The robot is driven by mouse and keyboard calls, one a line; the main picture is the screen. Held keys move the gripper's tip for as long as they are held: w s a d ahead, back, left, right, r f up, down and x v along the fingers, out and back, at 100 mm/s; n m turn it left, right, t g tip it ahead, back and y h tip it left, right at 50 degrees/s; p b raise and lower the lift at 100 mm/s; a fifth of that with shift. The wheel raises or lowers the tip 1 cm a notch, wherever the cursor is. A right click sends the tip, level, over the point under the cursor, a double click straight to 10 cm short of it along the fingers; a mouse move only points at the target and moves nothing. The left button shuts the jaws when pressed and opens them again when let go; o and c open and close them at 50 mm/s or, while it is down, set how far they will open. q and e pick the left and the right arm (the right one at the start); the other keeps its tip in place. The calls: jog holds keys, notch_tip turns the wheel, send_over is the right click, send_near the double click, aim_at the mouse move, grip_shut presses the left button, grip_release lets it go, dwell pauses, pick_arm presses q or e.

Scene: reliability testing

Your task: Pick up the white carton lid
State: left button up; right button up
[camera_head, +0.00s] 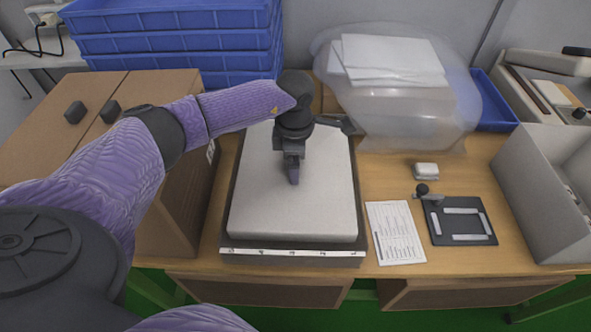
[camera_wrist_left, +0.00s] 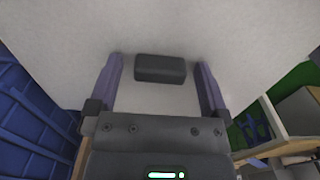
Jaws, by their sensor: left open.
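The white carton lid (camera_head: 300,212) is a broad, flat white slab in the middle of the table, lying on a dark base. In the left wrist view its white surface (camera_wrist_left: 230,35) fills the upper part, with a dark grey block-like handle (camera_wrist_left: 160,68) on it. My left gripper (camera_head: 293,172) is over the lid, pointing down. In the left wrist view its open fingers (camera_wrist_left: 161,66) stand on either side of the handle, with gaps between. The handle is hidden by the gripper in the head view. My right gripper is not in view.
A brown cardboard box (camera_head: 175,215) stands close left of the lid. Stacked blue crates (camera_head: 175,45) and a translucent bag (camera_head: 400,115) are behind. Right are a paper sheet (camera_head: 394,232), a black fixture plate (camera_head: 460,229), a small white block (camera_head: 426,170) and a grey bin (camera_head: 530,195).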

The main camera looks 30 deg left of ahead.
pick_arm(q)
jog(key=shift+r, duration=0.15)
jog(key=c, duration=1.3)
